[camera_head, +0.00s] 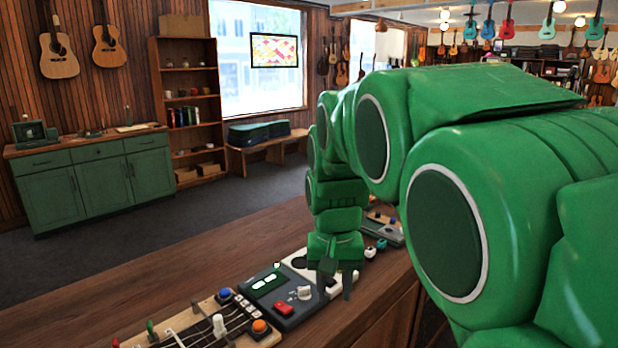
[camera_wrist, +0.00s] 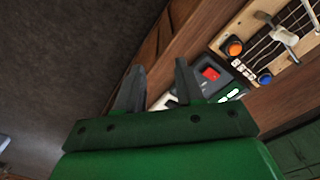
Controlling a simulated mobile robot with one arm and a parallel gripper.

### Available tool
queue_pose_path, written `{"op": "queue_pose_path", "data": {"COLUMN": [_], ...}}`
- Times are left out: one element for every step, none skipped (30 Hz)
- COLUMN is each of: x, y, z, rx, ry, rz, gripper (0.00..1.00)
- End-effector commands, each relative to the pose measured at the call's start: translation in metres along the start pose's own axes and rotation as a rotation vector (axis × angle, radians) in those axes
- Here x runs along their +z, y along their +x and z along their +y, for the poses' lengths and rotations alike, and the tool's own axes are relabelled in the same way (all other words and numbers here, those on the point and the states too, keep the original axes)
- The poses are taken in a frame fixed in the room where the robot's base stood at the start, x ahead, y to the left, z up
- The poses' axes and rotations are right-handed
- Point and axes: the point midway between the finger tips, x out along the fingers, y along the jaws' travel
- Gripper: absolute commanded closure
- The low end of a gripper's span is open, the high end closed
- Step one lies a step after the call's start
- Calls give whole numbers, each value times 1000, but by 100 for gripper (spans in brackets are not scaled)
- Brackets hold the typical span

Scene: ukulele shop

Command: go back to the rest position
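My gripper (camera_head: 336,287) hangs at the end of my green arm, low over the wooden counter, by the panels near its front edge. In the wrist view my gripper (camera_wrist: 158,75) shows two dark fingers standing apart, with nothing held between them. A dark panel (camera_head: 265,284) with a red rocker switch (camera_head: 283,307) and a knob lies just left of the gripper. The red switch (camera_wrist: 210,73) also shows beyond the right finger in the wrist view. Whether the fingertips touch anything is unclear.
A wooden stringed board (camera_head: 183,322) with blue and orange buttons lies left of the dark panel. A pale panel (camera_head: 347,280) is partly behind the gripper. Small blocks (camera_head: 370,253) and a grey panel (camera_head: 388,232) lie farther right. The counter's left part (camera_head: 150,285) is bare.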

Motion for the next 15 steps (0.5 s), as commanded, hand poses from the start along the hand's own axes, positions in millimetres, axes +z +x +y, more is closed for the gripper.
{"op": "queue_pose_path", "data": {"x": [11, 16, 24, 30, 36, 45, 50, 56, 66, 73, 81, 90, 98, 107, 120], "y": [0, 1, 2, 2, 3, 5, 6, 7, 8, 10, 12, 14, 16, 18, 22], "z": [14, 20, 29, 36, 42, 50, 56, 61, 68, 72, 77, 82, 84, 87, 90], "rx": [-2, -3, -4, -5, -5, -7, -8, -9, -10, -11, -11, -11, -11, -11, -11], "ry": [16, 21, 31, 38, 44, 52, 57, 62, 70, 74, 76, 78, 78, 77, 74], "rz": [-2, -3, -3, -3, -3, -4, -4, -3, -4, -6, -8, -13, -18, -24, -34], "gripper": [63, 63, 63, 63, 63, 63, 63, 63, 63, 63, 63, 63, 63, 63, 63]}}
